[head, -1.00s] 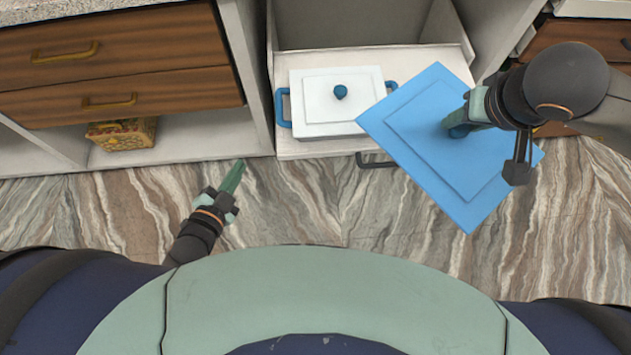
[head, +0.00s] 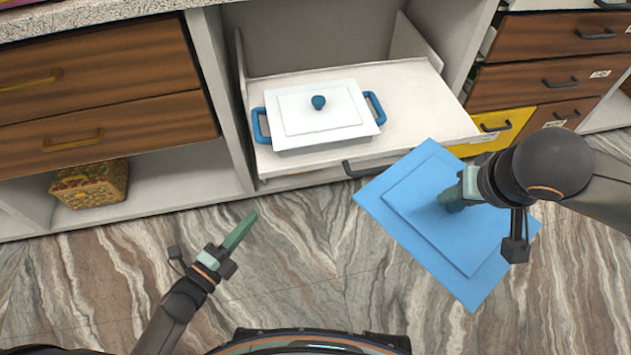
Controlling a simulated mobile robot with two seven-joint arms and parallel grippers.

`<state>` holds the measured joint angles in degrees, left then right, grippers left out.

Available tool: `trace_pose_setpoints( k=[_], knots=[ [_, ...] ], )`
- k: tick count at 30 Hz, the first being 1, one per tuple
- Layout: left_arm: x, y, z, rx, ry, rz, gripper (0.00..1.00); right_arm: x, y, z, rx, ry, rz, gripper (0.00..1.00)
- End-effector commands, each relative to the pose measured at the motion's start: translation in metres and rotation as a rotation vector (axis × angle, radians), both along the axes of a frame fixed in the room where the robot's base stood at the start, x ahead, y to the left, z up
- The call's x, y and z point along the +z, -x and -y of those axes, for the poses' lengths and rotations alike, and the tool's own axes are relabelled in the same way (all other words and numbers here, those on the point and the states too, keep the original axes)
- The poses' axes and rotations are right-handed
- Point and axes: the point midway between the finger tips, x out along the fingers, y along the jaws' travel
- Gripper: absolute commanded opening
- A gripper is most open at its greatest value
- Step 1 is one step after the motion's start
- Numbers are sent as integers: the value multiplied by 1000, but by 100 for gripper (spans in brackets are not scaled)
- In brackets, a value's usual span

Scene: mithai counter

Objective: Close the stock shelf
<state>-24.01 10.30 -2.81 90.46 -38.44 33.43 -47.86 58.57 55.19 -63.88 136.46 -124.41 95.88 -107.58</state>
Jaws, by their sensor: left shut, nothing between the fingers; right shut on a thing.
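The stock shelf (head: 425,108) is a white pull-out shelf standing out from the low cabinet. Its dark handle (head: 367,170) is on the front edge. A white lidded box (head: 345,128) with blue side handles and a blue knob sits on its left half. My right gripper (head: 455,197) is shut on the knob of a blue square lid (head: 425,232), which it holds in front of the shelf's right side. The knob is partly hidden by the fingers. My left gripper (head: 240,230) is shut and empty over the floor, left of and apart from the shelf.
Brown drawers (head: 95,100) are at the left, with a patterned tin (head: 90,184) in the open bay beneath. More drawers, one yellow (head: 495,127), are at the right. The marbled floor (head: 310,260) in front of the shelf is clear.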

Motion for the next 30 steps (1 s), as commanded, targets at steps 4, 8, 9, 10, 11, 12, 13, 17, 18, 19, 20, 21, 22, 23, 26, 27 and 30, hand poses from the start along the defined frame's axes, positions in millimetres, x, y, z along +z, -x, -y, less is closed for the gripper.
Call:
trace_pose_setpoints(
  k=[4, 8, 9, 10, 11, 12, 13, 17, 18, 19, 20, 21, 22, 23, 26, 27, 30],
  knots=[
    [0, -31, 16, 0, 2, 4, 0, -6, 0, 0, 0, 0, 1, 0],
    [0, -56, 28, -1, 1, 4, 0, -11, 0, 0, 0, 0, 1, 0],
    [0, -63, 32, 1, 1, 3, 0, -12, 0, 0, 0, 0, 1, 0],
    [0, -68, 35, 0, 3, 3, 0, -13, 0, 0, 0, 0, 1, 0],
    [0, -73, 35, 0, 1, 3, 0, -14, 0, 0, 0, 0, 1, 0],
    [-1, -79, 31, 1, -1, 2, 0, -15, 0, 0, 0, 0, 1, 0],
    [-1, -84, 29, 1, -1, 2, 0, -16, 0, 0, 0, 0, 1, 0],
    [-1, -97, 25, 1, 0, 0, 0, -19, 0, 0, 0, 0, 1, 0],
    [0, -100, 24, 1, 1, 0, 0, -19, 0, 0, 0, 0, 1, 0],
    [0, -102, 23, 1, 2, -1, 0, -19, 0, 0, 0, 0, 1, 0],
    [0, -103, 23, 1, 2, -1, 0, -20, 0, 0, 0, 0, 1, 0],
    [0, -104, 22, 1, 1, -2, 0, -20, 0, 0, 0, 0, 1, 0],
    [0, -104, 22, 1, 1, -2, 0, -20, 0, 0, 0, 0, 1, 0],
    [0, -105, 22, 1, 1, -2, 0, -20, 0, 0, 0, 0, 1, 0],
    [0, -105, 22, 1, 2, -2, 0, -20, 0, 0, 0, 0, 1, 0],
    [0, -105, 22, 1, 2, -2, 0, -19, 0, 0, 0, 0, 1, 0],
    [0, -105, 22, 1, 2, -2, 0, -19, 0, 0, 0, 0, 1, 0]
  ],
)
